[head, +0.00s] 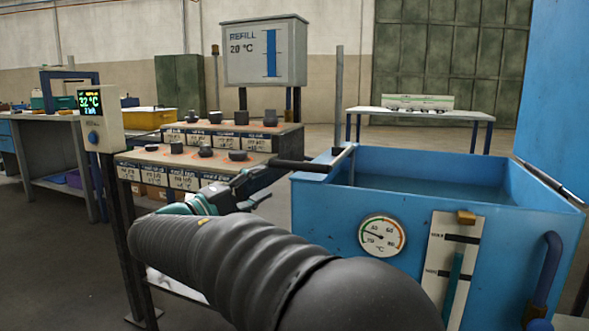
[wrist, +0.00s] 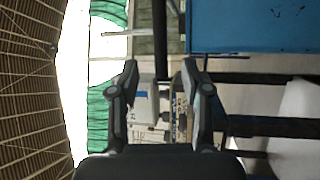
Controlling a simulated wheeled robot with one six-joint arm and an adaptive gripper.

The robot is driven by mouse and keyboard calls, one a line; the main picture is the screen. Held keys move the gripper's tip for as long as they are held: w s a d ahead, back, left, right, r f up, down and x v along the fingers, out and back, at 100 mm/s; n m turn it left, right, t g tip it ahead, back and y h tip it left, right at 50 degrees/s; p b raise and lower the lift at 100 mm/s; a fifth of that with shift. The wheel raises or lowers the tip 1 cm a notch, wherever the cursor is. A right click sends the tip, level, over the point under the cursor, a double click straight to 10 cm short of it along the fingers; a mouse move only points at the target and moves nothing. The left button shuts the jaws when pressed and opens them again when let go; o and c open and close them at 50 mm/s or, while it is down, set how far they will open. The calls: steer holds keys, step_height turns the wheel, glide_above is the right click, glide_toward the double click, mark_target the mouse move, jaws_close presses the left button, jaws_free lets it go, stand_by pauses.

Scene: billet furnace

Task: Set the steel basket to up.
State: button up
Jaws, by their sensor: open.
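My gripper (head: 254,190) is open, just left of the blue quench tank (head: 330,230) in the head view. A dark handle bar (head: 300,165) reaches left from a bracket on the tank's left rim, and its free end is close to my gripper. In the wrist view my open fingers (wrist: 160,78) stand either side of what looks like this bar (wrist: 160,45); I cannot tell whether they touch it. The picture there is turned sideways, with the tank (wrist: 250,25) at top right. Liquid shows inside the tank; I cannot make out the steel basket.
A stepped bench (head: 215,153) with dark knobs stands behind my gripper, below a REFILL 20 °C sign (head: 264,52). A display post (head: 96,118) stands at left. The tank front has a dial (head: 381,236) and level gauge (head: 455,265). A table (head: 420,113) stands behind.

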mark_target(291, 168)
steer(key=x, duration=1)
steer(key=shift+w+d+r, duration=0.1)
steer(key=shift+w+d, duration=0.15)
jaws_close()
